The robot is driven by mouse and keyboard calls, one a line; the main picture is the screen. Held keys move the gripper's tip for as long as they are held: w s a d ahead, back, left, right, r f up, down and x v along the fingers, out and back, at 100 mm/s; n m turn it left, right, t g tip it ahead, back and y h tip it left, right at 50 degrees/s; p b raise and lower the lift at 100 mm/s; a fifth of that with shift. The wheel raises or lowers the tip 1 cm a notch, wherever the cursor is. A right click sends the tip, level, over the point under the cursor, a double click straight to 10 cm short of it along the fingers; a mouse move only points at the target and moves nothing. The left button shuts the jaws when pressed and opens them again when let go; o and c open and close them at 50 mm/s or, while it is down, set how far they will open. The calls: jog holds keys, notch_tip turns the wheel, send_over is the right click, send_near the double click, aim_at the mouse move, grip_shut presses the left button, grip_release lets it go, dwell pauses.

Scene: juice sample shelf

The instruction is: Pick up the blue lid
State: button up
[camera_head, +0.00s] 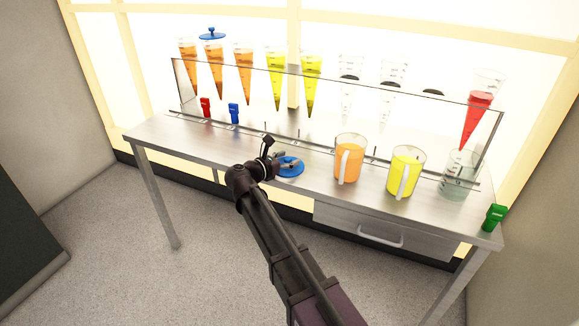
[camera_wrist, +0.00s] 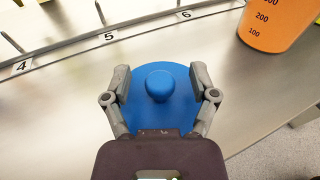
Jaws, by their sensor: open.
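The blue lid (camera_wrist: 150,110) lies flat on the steel table, a round disc with a raised knob (camera_wrist: 159,86) in its middle. In the wrist view my gripper (camera_wrist: 160,92) is open, with one finger on each side of the knob and the fingers over the disc's left and right edges. The knob stands between the fingertips with a gap on both sides. A second blue lid (camera_head: 212,36) sits on top of an orange cone at the back left.
An orange jug (camera_head: 348,160) stands right of the lid, then a yellow jug (camera_head: 405,172) and a clear beaker (camera_head: 456,175). A clear rack panel (camera_head: 330,88) with several cones runs behind. Red (camera_head: 206,106), blue (camera_head: 234,113) and green (camera_head: 493,217) clips stand around. The table's left front is clear.

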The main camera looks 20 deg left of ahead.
aim_at(288, 158)
grip_shut()
jog(key=shift+r, duration=0.25)
notch_tip(288, 158, up, 4)
jog(key=p, duration=0.4)
jog(key=shift+f, duration=0.1)
jog(key=s+p, duration=0.1)
jog(key=s, duration=1.5)
jog(key=shift+d+r, duration=0.4)
